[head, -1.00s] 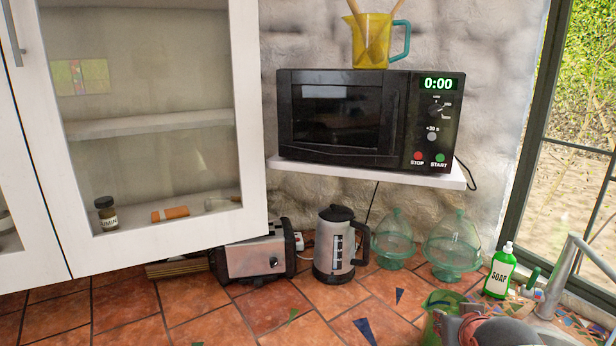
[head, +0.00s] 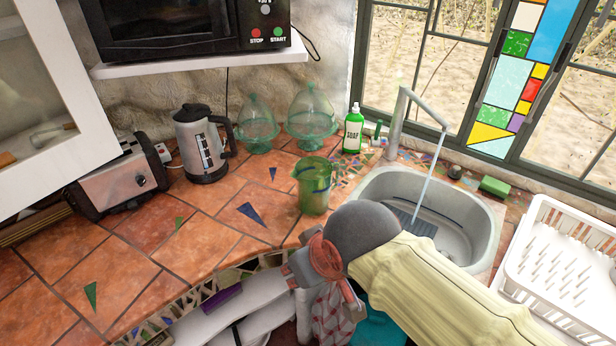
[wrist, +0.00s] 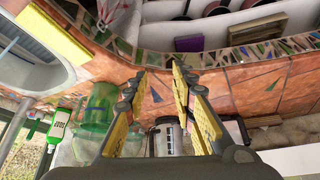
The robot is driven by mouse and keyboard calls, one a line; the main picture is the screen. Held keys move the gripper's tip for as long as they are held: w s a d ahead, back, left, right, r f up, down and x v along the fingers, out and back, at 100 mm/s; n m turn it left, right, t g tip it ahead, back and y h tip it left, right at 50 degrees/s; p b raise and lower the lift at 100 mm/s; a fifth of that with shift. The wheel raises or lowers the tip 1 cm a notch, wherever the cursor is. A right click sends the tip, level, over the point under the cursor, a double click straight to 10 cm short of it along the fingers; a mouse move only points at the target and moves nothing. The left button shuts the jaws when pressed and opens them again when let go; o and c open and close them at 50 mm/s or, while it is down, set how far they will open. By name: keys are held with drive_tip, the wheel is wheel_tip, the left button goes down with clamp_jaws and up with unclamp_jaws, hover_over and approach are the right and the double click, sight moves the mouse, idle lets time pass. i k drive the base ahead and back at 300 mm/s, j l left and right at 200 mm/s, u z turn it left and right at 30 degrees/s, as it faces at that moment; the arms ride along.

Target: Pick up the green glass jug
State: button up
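The green glass jug (head: 315,188) stands upright on the terracotta-tiled counter, left of the sink, in the head view. In the wrist view the jug (wrist: 101,103) shows at the left, partly behind one finger. My gripper (wrist: 157,72) is open, its yellow-padded fingers apart with nothing between them. In the head view my arm comes in from the lower right and its end is near the counter's front edge, in front of the jug and apart from it. The fingers are hard to make out there.
Two glass domed stands (head: 311,120) and a soap bottle (head: 353,130) are behind the jug. A kettle (head: 201,148) and toaster (head: 118,180) stand left. The sink (head: 472,215) with running tap and a white dish rack (head: 562,262) are right. The counter left of the jug is mostly clear.

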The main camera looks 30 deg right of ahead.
sight(313, 175)
drive_tip(key=i+j, duration=0.1)
drive_tip(key=i+j+z, duration=0.55)
drive_tip(key=l+z, duration=0.1)
drive_tip(key=z, duration=1.25)
